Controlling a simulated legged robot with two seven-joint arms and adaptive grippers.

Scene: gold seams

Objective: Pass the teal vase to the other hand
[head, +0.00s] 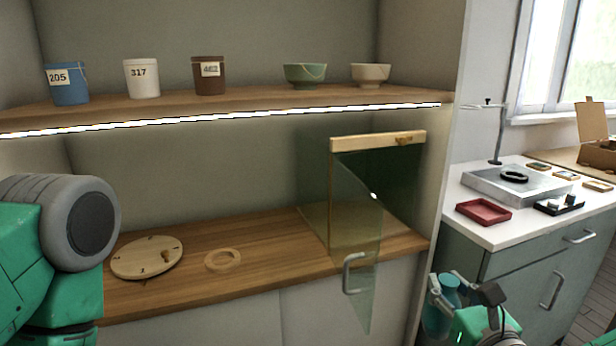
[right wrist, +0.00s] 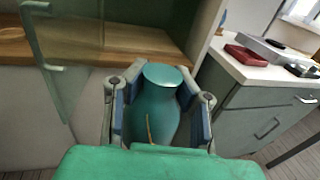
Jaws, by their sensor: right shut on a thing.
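The teal vase (right wrist: 155,108) with a gold seam stands between the fingers of my right gripper (right wrist: 160,112) in the right wrist view. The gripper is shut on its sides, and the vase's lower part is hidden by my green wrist. In the head view the vase (head: 447,290) and my right gripper (head: 444,297) are at the lower right, in front of the cabinets. My left arm comes in at the left edge of the head view; its gripper is not in view.
A glass-doored box (head: 378,190) stands on the wooden counter (head: 275,245), its door with a handle swung outward. Tubs and bowls line the upper shelf (head: 240,103). A red tray (head: 484,212) sits on the white worktop.

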